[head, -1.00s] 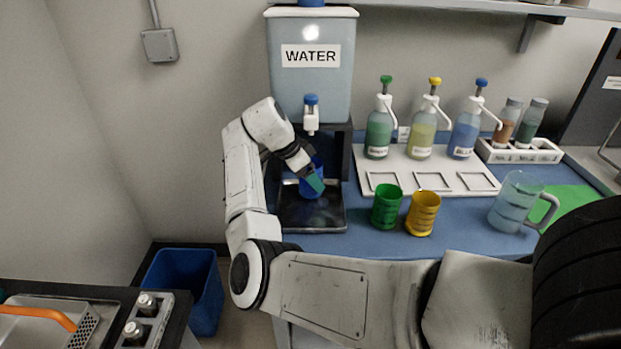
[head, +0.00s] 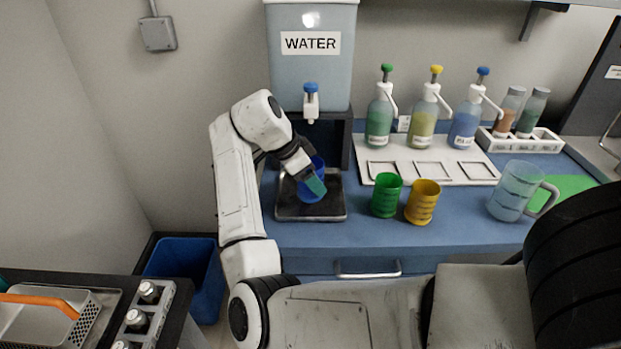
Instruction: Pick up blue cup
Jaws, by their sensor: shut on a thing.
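The blue cup (head: 304,192) is at the water dispenser, over the dark drip tray (head: 330,212) and below the spout (head: 311,102). My gripper (head: 314,184) is shut on the cup, with a teal finger against its near right side. My arm reaches in from the left and hides part of the cup. I cannot tell whether the cup's base touches the tray.
A green cup (head: 386,196) and a yellow cup (head: 422,203) stand to the right on the blue counter. Farther right is a clear pitcher (head: 510,193). A blue bin (head: 190,270) sits lower left.

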